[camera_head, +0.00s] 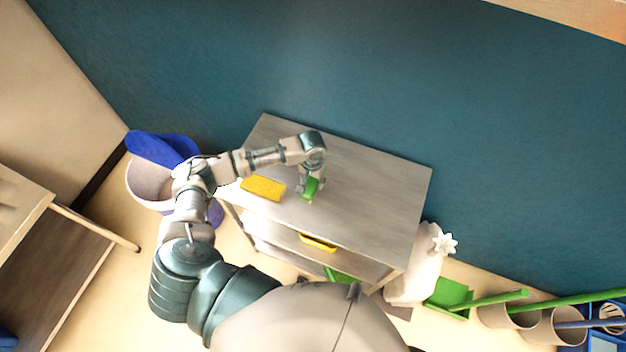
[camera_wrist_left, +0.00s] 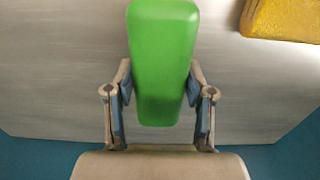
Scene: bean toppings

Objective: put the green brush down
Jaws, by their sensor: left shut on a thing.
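The green brush (camera_head: 311,188) is at my left gripper (camera_head: 309,181), over the middle of the table's grey top. In the left wrist view the green brush (camera_wrist_left: 163,60) stands between the two fingers of my left gripper (camera_wrist_left: 161,95), which is shut on it. I cannot tell whether the brush touches the tabletop. My right gripper is not in view.
A yellow sponge-like block (camera_head: 262,188) lies on the table (camera_head: 380,190) left of the brush; it also shows in the wrist view (camera_wrist_left: 285,18). A yellow item (camera_head: 318,243) is on the lower shelf. The tabletop's right side is clear. A bin (camera_head: 150,185) stands left.

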